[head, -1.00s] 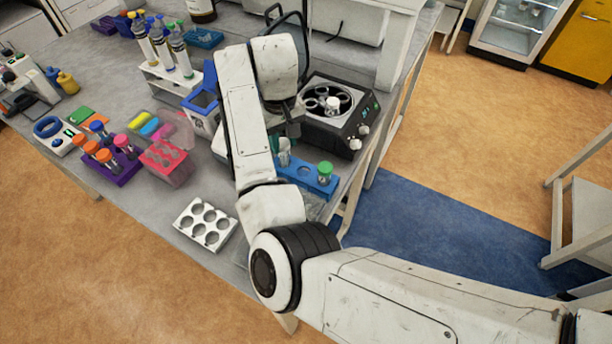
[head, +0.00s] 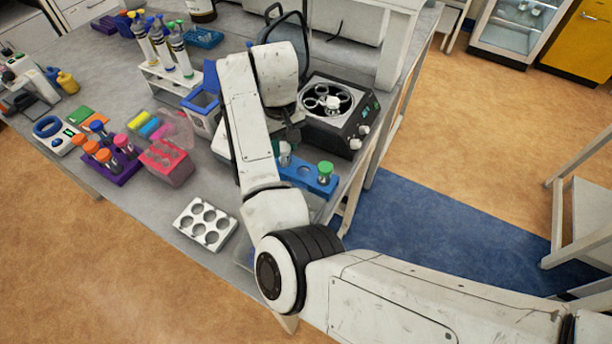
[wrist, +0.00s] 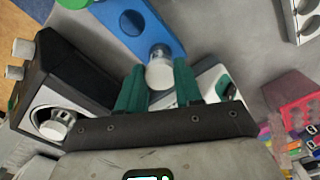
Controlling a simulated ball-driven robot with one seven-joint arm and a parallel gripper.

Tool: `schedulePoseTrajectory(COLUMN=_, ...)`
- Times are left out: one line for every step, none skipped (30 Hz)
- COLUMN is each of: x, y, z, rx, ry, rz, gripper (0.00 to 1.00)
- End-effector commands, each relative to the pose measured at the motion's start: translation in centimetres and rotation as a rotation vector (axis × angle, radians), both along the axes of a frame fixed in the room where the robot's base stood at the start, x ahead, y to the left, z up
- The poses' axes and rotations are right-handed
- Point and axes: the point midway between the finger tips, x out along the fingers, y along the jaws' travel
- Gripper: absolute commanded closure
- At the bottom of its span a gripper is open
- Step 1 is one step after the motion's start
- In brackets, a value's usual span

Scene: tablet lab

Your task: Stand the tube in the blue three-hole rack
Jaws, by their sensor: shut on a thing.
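The blue three-hole rack (head: 315,184) lies near the bench's right edge. Its far end hole holds a green-capped tube, and its middle hole looks empty. My gripper (wrist: 159,74) has teal fingers on either side of a clear tube with a white cap (wrist: 160,75) and is shut on it. In the head view the tube (head: 284,157) is upright at the rack's left end, under my wrist. In the wrist view its lower end overlaps the end of the rack (wrist: 165,32). I cannot tell how deep it is in the end hole.
The centrifuge (head: 337,118) stands just behind the rack. A white six-hole rack (head: 205,224), a pink box (head: 166,163) and a purple rack with tubes (head: 122,172) are to the left. A blue-framed bin (head: 201,102) stands behind my arm.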

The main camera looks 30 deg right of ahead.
Motion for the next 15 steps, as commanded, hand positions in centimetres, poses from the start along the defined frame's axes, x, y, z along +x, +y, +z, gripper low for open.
schedulePoseTrajectory(x=-0.01, y=-0.02, z=-0.15, rx=0.000, ry=0.000, rz=0.000, gripper=0.92)
schedulePoseTrajectory(x=-0.01, y=-0.02, z=-0.20, rx=0.000, ry=0.000, rz=0.000, gripper=0.92)
schedulePoseTrajectory(x=0.00, y=-0.02, z=-0.24, rx=0.000, ry=0.000, rz=-0.001, gripper=0.92)
schedulePoseTrajectory(x=0.00, y=-0.02, z=-0.26, rx=0.000, ry=0.000, rz=-0.001, gripper=0.92)
schedulePoseTrajectory(x=0.01, y=-0.02, z=-0.27, rx=0.000, ry=-0.001, rz=-0.001, gripper=0.92)
schedulePoseTrajectory(x=0.01, y=-0.02, z=-0.27, rx=0.000, ry=-0.001, rz=-0.001, gripper=0.92)
schedulePoseTrajectory(x=0.01, y=-0.02, z=-0.27, rx=0.000, ry=-0.001, rz=-0.001, gripper=0.92)
schedulePoseTrajectory(x=0.01, y=-0.02, z=-0.26, rx=0.000, ry=-0.001, rz=-0.001, gripper=0.92)
schedulePoseTrajectory(x=0.01, y=-0.01, z=-0.26, rx=0.000, ry=-0.001, rz=-0.001, gripper=0.92)
schedulePoseTrajectory(x=0.02, y=-0.01, z=-0.26, rx=0.000, ry=-0.001, rz=-0.001, gripper=0.92)
schedulePoseTrajectory(x=0.02, y=-0.01, z=-0.26, rx=0.000, ry=-0.001, rz=-0.001, gripper=0.64)
schedulePoseTrajectory(x=0.02, y=-0.01, z=-0.26, rx=0.000, ry=-0.001, rz=-0.001, gripper=0.60)
schedulePoseTrajectory(x=0.02, y=-0.01, z=-0.26, rx=0.000, ry=-0.001, rz=-0.001, gripper=0.58)
schedulePoseTrajectory(x=0.02, y=-0.01, z=-0.25, rx=0.000, ry=-0.001, rz=-0.001, gripper=0.55)
schedulePoseTrajectory(x=0.02, y=-0.01, z=-0.25, rx=0.000, ry=-0.001, rz=-0.001, gripper=0.51)
